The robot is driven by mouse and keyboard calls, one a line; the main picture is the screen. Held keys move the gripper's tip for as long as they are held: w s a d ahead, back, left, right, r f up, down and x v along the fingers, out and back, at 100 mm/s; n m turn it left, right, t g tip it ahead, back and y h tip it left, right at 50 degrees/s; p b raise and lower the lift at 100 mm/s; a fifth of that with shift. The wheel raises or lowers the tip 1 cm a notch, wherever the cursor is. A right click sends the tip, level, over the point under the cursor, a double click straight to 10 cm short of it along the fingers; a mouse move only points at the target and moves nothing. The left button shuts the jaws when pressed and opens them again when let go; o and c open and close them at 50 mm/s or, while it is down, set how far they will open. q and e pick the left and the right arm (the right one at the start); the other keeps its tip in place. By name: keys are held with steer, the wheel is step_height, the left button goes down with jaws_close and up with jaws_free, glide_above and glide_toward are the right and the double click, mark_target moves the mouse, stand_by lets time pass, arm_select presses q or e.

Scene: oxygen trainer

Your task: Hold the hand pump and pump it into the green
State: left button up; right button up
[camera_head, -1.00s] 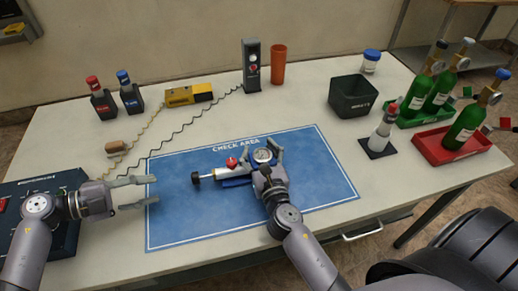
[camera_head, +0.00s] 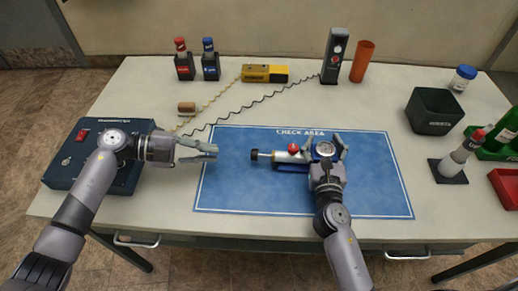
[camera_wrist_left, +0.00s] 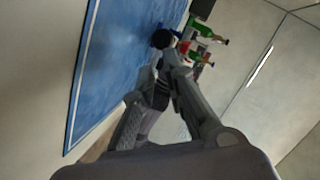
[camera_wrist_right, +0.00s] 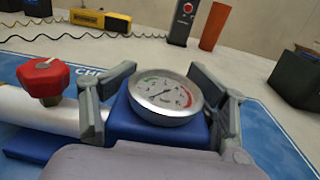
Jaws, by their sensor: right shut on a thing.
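The hand pump (camera_head: 276,157) lies on the blue mat with its black handle knob (camera_head: 254,155) toward the left. It has a pale barrel, a red knob (camera_wrist_right: 44,77), a blue body and a round gauge (camera_wrist_right: 166,96) with green and red arcs. The gauge's thin needle is hard to read. My right gripper (camera_head: 326,146) is shut on the pump body, its fingers on either side of the gauge. My left gripper (camera_head: 214,152) is left of the handle knob, apart from it, empty, with a narrow gap between its fingers.
A blue control box (camera_head: 120,176) sits under my left arm. A yellow device (camera_head: 265,73), black sensor (camera_head: 334,57) and orange cup (camera_head: 362,62) stand at the back. A dark bin (camera_head: 433,111) and white bottle (camera_head: 460,154) stand right. The mat's front (camera_head: 255,200) is clear.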

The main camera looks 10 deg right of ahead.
mark_target(255, 155)
arm_select(q)
steer(key=r+m+y, duration=0.1)
steer(key=m, duration=0.1)
steer(key=w+a+r+m+g+y, duration=0.1)
steer(key=m+y, duration=0.1)
steer(key=m, duration=0.1)
steer(key=w+a+r+m+y, duration=0.1)
steer(key=r+m, duration=0.1)
steer(key=shift+w+m+g, duration=0.1)
steer(key=shift+m+g, duration=0.3)
jaws_close()
steer(key=shift+w+a+r+m+y, duration=0.2)
steer(key=shift+a+r+m+y, duration=0.05)
steer(key=shift+a+m+y, duration=0.4)
steer(key=x, duration=1)
steer(key=shift+s+d, duration=0.2)
steer(key=shift+d, duration=0.15)
steer(key=shift+s+d, duration=0.2)
steer(key=shift+d, duration=0.95)
steer(key=shift+s+d, duration=0.15)
steer(key=shift+d, duration=0.4)
